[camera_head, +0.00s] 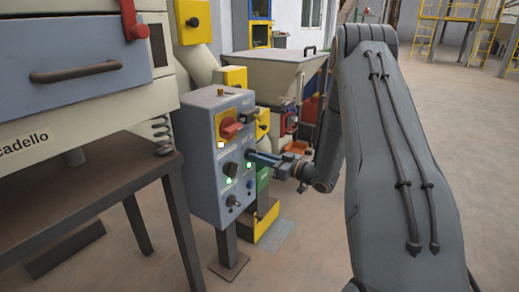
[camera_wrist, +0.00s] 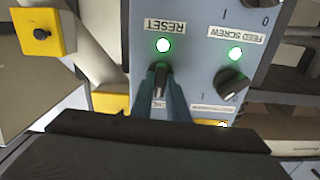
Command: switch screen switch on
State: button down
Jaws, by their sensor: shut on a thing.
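The grey control panel (camera_head: 205,160) stands left of centre in the head view, with several switches and green lamps. My gripper (camera_head: 252,155) reaches it from the right, its blue fingers against the panel face. In the wrist view my gripper (camera_wrist: 160,72) is shut on a small dark knob (camera_wrist: 160,84) below a lit green lamp (camera_wrist: 163,45). The label by it seems to read RESET. Right of it is a black rotary knob (camera_wrist: 232,82) labelled FEED SCREW, with its lamp lit. I cannot make out a screen switch label; one label lower down is partly hidden.
A red and yellow main switch (camera_head: 230,126) is on the panel's upper part. A bench with a blue drawer (camera_head: 75,70) stands close on the left. A hopper (camera_head: 275,75) and yellow parts stand behind the panel. Open floor lies to the right, beyond my arm.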

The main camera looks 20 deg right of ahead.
jog(key=shift+m+p, duration=2.75)
jog(key=shift+m, duration=0.85)
jog(key=c, duration=1.7)
grip_release()
jog(key=shift+d, duration=0.1)
jog(key=v, duration=0.7)
jog(key=shift+s+d, duration=0.2)
jog(key=shift+s, duration=0.1)
